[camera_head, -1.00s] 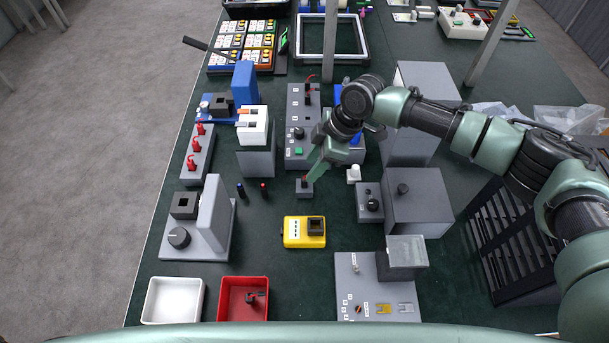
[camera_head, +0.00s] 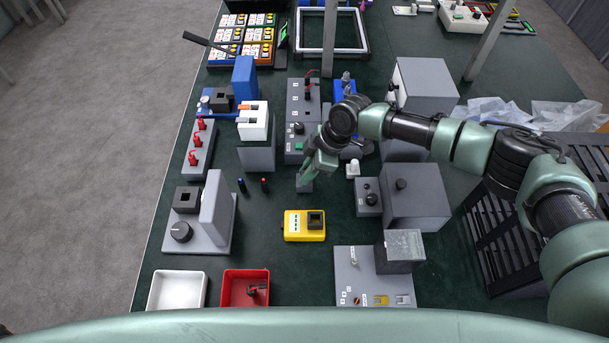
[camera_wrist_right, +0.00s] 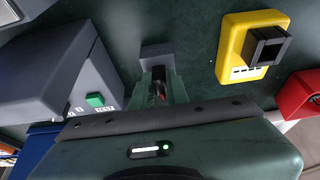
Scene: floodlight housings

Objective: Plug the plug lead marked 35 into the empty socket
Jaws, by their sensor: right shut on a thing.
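My right gripper (camera_head: 304,180) is at a small grey block (camera_head: 304,186) in the middle of the green table. In the right wrist view its fingers (camera_wrist_right: 160,88) are shut on a dark plug with some red (camera_wrist_right: 159,90), right at the grey block (camera_wrist_right: 156,56). I cannot tell whether the plug is still seated in the block, and no number on it is readable. Behind stands a grey panel (camera_head: 296,130) with a black knob, a green button and an upright black plug with a red lead (camera_head: 308,84). Its other sockets are too small or hidden to judge. My left gripper is out of view.
A yellow box (camera_head: 291,226) stands in front of the gripper. Blue and red small pegs (camera_head: 264,183) stand to its left, a white piece (camera_head: 353,168) and a grey knob box (camera_head: 368,208) to its right. A red tray (camera_head: 233,289) is at the front.

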